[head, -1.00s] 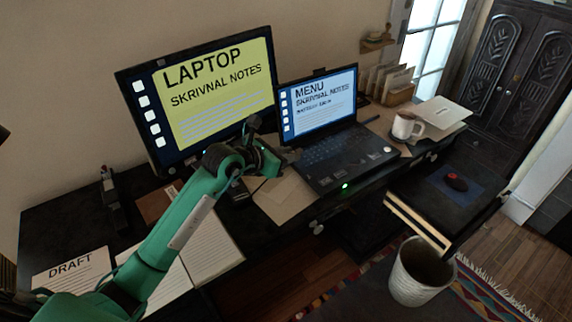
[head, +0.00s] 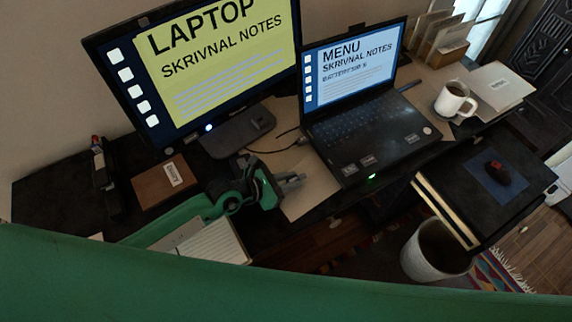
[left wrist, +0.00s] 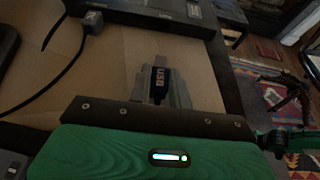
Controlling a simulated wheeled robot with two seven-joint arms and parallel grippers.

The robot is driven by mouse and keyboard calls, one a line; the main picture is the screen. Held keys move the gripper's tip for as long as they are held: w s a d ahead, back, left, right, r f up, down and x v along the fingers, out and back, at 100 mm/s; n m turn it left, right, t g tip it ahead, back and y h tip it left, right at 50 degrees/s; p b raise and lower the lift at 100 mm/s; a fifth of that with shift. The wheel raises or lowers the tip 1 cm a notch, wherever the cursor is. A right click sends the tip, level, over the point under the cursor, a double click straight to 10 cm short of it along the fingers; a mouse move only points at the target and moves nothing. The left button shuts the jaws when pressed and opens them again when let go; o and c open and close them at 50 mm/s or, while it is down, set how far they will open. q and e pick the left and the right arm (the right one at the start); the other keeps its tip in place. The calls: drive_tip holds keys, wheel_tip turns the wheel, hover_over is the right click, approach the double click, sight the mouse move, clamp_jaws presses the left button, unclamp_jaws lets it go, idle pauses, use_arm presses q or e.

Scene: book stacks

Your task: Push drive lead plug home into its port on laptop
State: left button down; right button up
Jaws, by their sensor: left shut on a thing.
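The black laptop (head: 372,138) stands open on the desk. Its edge shows at the top of the left wrist view (left wrist: 150,8). A dark cable (left wrist: 62,72) curves to a grey plug (left wrist: 92,19) at the laptop's edge; how deep it sits I cannot tell. The plug shows small at the laptop's left side in the head view (head: 301,141). My left gripper (head: 294,183) is left of the laptop's front corner, over brown card. In the left wrist view it is shut on a dark piece marked USB (left wrist: 160,84), apart from the laptop. My right gripper is not in view.
A large monitor (head: 215,70) stands behind on a grey base (head: 235,138). A white mug (head: 455,100) is right of the laptop. A bin (head: 432,250) stands below the desk. Bare brown card (left wrist: 125,60) lies between my gripper and the laptop.

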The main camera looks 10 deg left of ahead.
sight(305, 175)
use_arm(q)
drive_tip(key=shift+d+r, duration=0.1)
drive_tip(key=shift+w+d, duration=0.25)
drive_tip(key=shift+w+d+p, duration=0.45)
drive_tip(key=shift+w+d, duration=0.3)
drive_tip(key=shift+d, duration=0.3)
drive_tip(key=shift+w+d, duration=0.35)
drive_tip(key=shift+d, duration=0.15)
drive_tip(key=shift+w+d, duration=0.25)
drive_tip(key=shift+d, duration=0.25)
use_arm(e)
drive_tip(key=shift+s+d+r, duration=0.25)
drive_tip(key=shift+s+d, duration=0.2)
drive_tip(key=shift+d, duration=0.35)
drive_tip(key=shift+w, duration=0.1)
